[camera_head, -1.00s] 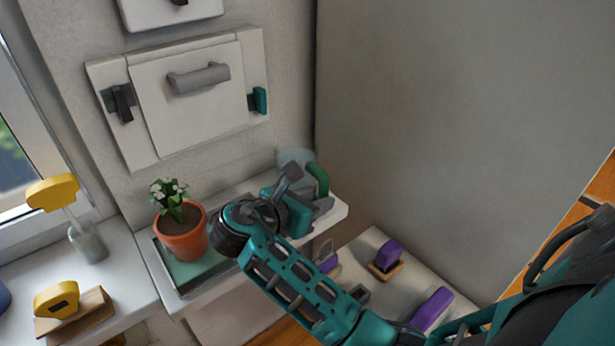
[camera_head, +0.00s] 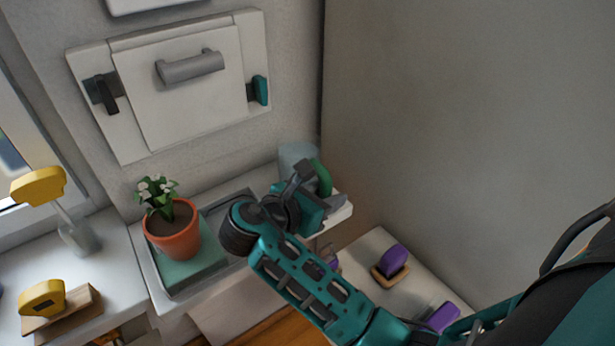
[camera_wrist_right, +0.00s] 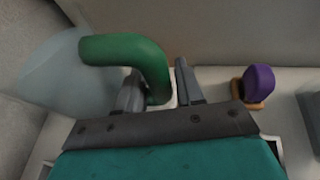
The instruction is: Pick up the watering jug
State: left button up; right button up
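The watering jug (camera_head: 297,157) has a pale, translucent blue-grey body and a green handle (camera_head: 323,178). It stands at the right end of the white shelf, partly hidden by my right gripper (camera_head: 314,187). In the right wrist view the jug's body (camera_wrist_right: 48,75) is at the left. The curved handle (camera_wrist_right: 125,48) bends down between the two fingers of my right gripper (camera_wrist_right: 160,72). The fingers are apart, one on each side of the handle's downward part, with a small gap to the right finger. My left gripper is not in view.
A potted plant (camera_head: 173,235) stands on a tray (camera_head: 209,277) left of my right arm. A wall panel with a grey handle (camera_head: 191,67) is above. Purple-handled stamps (camera_head: 393,260) lie on a lower surface at right. Yellow-handled tools (camera_head: 42,298) are at left. A plain wall rises behind the jug.

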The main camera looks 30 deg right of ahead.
grip_shut()
jog(key=shift+r, duration=0.3)
dwell(0.7)
